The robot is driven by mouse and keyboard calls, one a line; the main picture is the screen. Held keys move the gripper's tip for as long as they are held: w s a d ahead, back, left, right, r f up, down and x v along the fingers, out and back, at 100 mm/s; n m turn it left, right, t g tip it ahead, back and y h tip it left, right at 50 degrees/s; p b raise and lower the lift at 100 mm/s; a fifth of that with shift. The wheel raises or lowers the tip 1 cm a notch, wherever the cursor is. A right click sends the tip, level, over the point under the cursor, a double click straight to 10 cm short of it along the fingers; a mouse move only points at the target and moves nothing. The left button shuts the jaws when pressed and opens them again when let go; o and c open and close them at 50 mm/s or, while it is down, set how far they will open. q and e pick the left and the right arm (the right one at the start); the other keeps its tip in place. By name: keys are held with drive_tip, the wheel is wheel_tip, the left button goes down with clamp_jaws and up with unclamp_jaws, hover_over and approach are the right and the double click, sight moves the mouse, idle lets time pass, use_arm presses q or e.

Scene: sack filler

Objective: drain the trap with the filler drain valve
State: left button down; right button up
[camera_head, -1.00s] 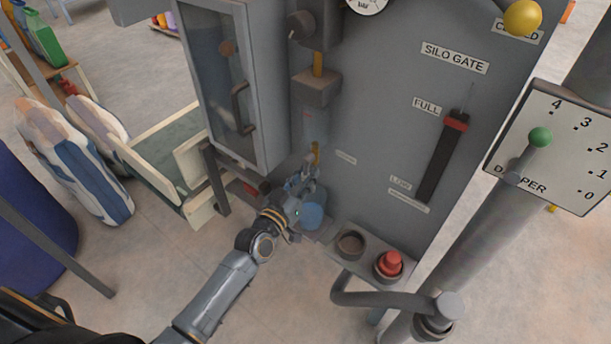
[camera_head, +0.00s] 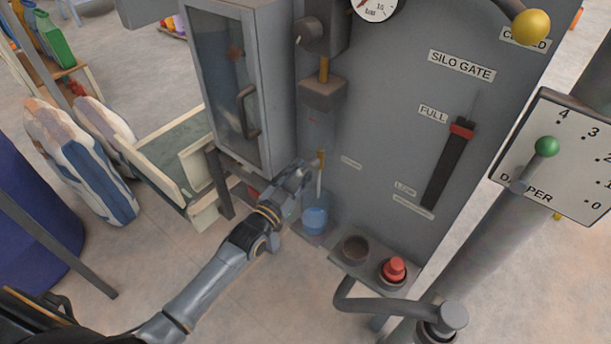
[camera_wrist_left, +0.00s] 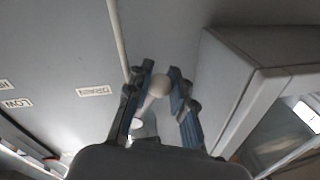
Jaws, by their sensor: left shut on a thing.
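The trap (camera_head: 316,128) is a clear bowl under a grey block on the filler's panel. A yellow fitting (camera_head: 321,158) is at its lower end. A pale thin line (camera_head: 319,183) runs from there down to a blue container (camera_head: 314,221); I cannot tell whether it is liquid or a tube. My left gripper (camera_head: 303,173) is just left of the fitting and hides part of this area. In the left wrist view the gripper (camera_wrist_left: 160,82) is closed around a pale, round-ended drain valve handle (camera_wrist_left: 158,88). My right gripper is out of view.
A grey cabinet (camera_head: 232,85) with a glass door stands close left of the gripper. A red button (camera_head: 394,268) and a dark round cup (camera_head: 354,249) are on a ledge at lower right. The damper lever (camera_head: 546,147) is at far right.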

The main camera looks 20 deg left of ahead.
use_arm(q)
drive_tip(key=m, duration=0.1)
drive_tip(key=a+r+m, duration=0.1)
drive_tip(key=m, duration=0.1)
drive_tip(key=shift+w+a, duration=0.1)
drive_tip(key=shift+w, duration=0.1)
drive_tip(key=shift+w+a+r+m+h+p, duration=0.15)
drive_tip(key=shift+r+m+h, duration=0.35)
drive_tip(key=shift+m, duration=1.05)
drive_tip(key=shift+a+r+m+h+p, duration=0.1)
drive_tip(key=shift+a+r+m+h, duration=0.15)
drive_tip(key=shift+r+m, duration=0.9)
drive_tip(key=shift+w+a+r+m+h+p, duration=0.1)
drive_tip(key=shift+a+r+m+h, duration=0.2)
drive_tip(key=shift+m, duration=1.6)
drive_tip(key=shift+d, duration=0.1)
drive_tip(key=c, duration=1.2)
unclamp_jaws()
drive_tip(key=shift+s, duration=0.1)
drive_tip(key=shift+o, duration=0.2)
